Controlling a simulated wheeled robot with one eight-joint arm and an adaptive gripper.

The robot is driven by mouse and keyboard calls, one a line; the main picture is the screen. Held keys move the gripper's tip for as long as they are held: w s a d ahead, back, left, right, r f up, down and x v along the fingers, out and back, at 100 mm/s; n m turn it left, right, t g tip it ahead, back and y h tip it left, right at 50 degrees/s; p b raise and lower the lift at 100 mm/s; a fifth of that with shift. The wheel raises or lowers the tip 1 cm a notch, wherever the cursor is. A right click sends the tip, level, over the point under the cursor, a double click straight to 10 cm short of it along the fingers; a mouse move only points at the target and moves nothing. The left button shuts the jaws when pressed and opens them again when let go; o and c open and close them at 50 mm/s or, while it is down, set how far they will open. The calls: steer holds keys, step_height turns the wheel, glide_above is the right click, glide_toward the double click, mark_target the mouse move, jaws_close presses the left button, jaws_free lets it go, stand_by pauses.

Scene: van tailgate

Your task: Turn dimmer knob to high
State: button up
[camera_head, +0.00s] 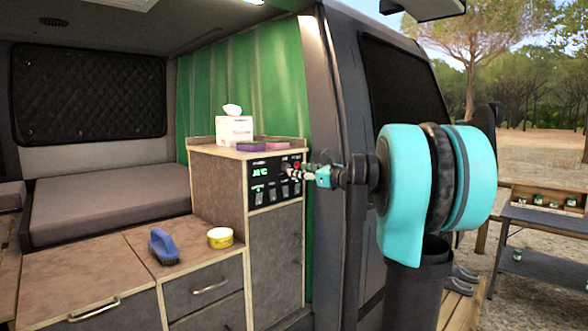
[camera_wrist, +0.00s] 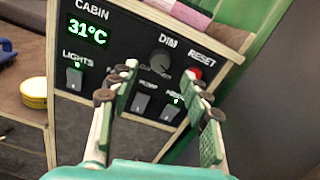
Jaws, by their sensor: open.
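The dark dimmer knob (camera_wrist: 160,63), labelled DIM, sits on the black control panel (camera_wrist: 128,48) between the temperature display and the red RESET button. My gripper (camera_wrist: 158,76) is open in the wrist view, with one finger to the left of the knob and the other to its right. The fingers appear apart from the knob, though how far their tips are from the panel is hard to judge. In the head view my gripper (camera_head: 291,173) is at the panel (camera_head: 262,190) on the cabinet end and hides the knob there.
The display (camera_wrist: 87,30) reads 31°C. Rocker switches (camera_wrist: 142,104) sit below the knob, and the RESET button (camera_wrist: 196,73) is close to the right finger. On the furniture are a tissue box (camera_head: 234,129), a blue brush (camera_head: 163,246) and a yellow tin (camera_head: 220,238).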

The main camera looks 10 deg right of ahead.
steer(key=v, duration=0.7)
steer(key=shift+s, duration=0.25)
steer(key=shift+d, duration=0.1)
steer(key=s+a+f+n+g+h, duration=0.1)
steer(key=s+a+f+n+g, duration=0.2)
steer(key=f, duration=0.5)
steer(key=s+a+f+n+g+h, duration=0.1)
steer(key=s+a+f+n+g, duration=0.15)
steer(key=s+f+n, duration=0.45)
steer(key=s+a+f+n+g+h, duration=0.1)
steer(key=s+a+f+n, duration=0.25)
steer(key=f, duration=0.65)
steer(key=s+d+f+n+g+h, duration=0.2)
steer(key=s+f+n, duration=0.4)
steer(key=s+f, duration=0.3)
steer(key=s+d+f+n+g+h, duration=0.2)
steer(key=s+d+f+n+h, duration=0.2)
steer(key=s+f+n, duration=0.3)
step_height(320, 180, down, 3)
steer(key=shift+s+r+h, duration=0.15)
steer(key=shift+s+h, duration=0.65)
steer(key=shift+s, duration=0.25)
